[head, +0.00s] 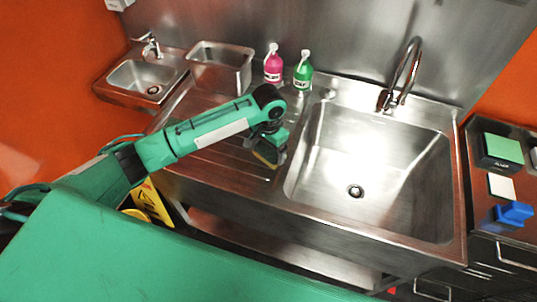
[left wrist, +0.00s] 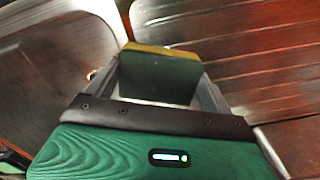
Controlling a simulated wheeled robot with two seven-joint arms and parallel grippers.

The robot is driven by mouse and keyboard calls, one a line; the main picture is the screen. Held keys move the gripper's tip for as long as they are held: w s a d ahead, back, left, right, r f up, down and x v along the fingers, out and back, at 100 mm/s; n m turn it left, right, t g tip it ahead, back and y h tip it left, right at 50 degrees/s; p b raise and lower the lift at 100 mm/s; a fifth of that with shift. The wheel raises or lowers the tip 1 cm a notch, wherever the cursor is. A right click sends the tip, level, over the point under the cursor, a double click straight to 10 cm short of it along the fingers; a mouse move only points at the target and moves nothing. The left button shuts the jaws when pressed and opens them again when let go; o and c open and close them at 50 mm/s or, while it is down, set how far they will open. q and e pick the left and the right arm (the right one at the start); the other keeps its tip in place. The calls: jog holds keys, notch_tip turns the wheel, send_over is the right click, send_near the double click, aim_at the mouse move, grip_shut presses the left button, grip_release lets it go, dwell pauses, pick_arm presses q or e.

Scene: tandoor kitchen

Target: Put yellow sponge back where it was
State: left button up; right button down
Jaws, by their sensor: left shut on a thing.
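The sponge (head: 265,154) has a yellow layer and a dark green layer. My left gripper (head: 272,150) is shut on it, just above the ribbed steel drainboard (head: 222,153), left of the large sink basin. In the left wrist view the sponge (left wrist: 158,75) sits between the two fingers, its green face toward the camera and a yellow edge on top. I cannot tell whether the sponge touches the drainboard. My right gripper is not in view.
The large sink basin (head: 400,165) with a tall faucet (head: 400,75) is right of the gripper. Pink (head: 273,65) and green (head: 303,71) bottles stand behind. A steel bin (head: 220,67) is at the back left. A right-hand counter holds a green box (head: 502,149) and a blue item (head: 513,214).

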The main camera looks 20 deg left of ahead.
aim_at(268, 151)
pick_arm(q)
notch_tip(268, 151, down, 4)
jog(key=shift+p, duration=0.55)
jog(key=shift+f, duration=0.55)
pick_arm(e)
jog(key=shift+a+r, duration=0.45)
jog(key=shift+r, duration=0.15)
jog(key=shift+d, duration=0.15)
pick_arm(q)
jog(key=shift+f, duration=0.3)
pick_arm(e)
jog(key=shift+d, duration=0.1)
pick_arm(q)
jog(key=o, duration=0.7)
notch_tip(268, 151, up, 13)
jog(key=b, duration=0.3)
jog(key=shift+f, duration=0.15)
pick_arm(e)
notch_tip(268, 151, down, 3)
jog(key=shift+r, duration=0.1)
pick_arm(q)
jog(key=shift+d, duration=0.1)
